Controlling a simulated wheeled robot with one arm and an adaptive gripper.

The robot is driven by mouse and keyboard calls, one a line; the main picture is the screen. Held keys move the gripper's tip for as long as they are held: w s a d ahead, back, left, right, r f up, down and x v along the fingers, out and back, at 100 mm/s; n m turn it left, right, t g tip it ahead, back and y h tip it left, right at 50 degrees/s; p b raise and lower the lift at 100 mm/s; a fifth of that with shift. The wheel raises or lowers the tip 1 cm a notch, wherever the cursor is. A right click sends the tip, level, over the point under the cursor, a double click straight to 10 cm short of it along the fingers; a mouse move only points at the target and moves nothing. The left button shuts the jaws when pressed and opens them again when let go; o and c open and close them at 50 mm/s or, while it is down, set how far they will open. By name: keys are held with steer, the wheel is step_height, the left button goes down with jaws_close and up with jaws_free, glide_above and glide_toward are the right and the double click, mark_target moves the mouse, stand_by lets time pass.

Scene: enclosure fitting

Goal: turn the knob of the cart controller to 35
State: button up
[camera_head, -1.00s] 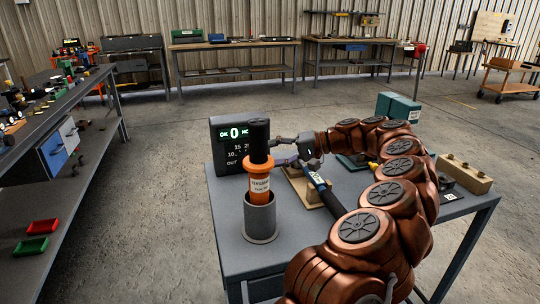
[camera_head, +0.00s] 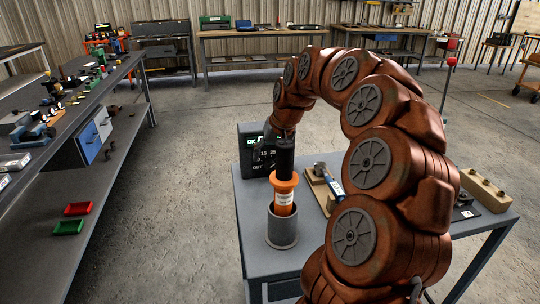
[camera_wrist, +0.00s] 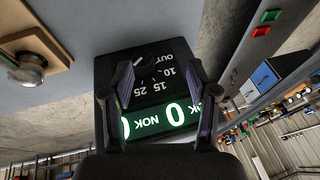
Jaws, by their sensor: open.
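The cart controller (camera_head: 252,158) is a dark box at the back left of the grey cart. In the wrist view it shows upside down (camera_wrist: 180,60), with a lit green OK/NOK display (camera_wrist: 155,119) and white dial marks including OUT, 10, 15 and 25. In the head view the gripper is mostly hidden behind the black-topped orange tool (camera_head: 285,185).
The orange tool stands in a grey cup (camera_head: 282,232) on the cart, in front of the controller. A wooden board with a blue-and-black tool (camera_head: 331,183) lies right of it. A wooden block (camera_head: 486,191) sits at the cart's right. A shelf bench (camera_head: 60,130) stands left.

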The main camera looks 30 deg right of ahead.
mark_target(270, 165)
steer(key=shift+w+d+f+n+h+p, duration=0.15)
steer(key=shift+w+d+f+h+p, duration=0.3)
steer(key=shift+f, duration=0.4)
steer(key=shift+w+d+f+n+h+p, duration=0.1)
steer(key=shift+w+d+f+h+p, duration=0.25)
steer(key=shift+f+h, duration=0.4)
steer(key=shift+w+d+f+n+h+p, duration=0.2)
steer(key=shift+w+f+h+p, duration=0.25)
steer(key=shift+f, duration=0.55)
steer(key=shift+s, duration=0.1)
steer(key=shift+c, duration=0.4)
jaws_close()
steer(key=shift+y, duration=0.25)
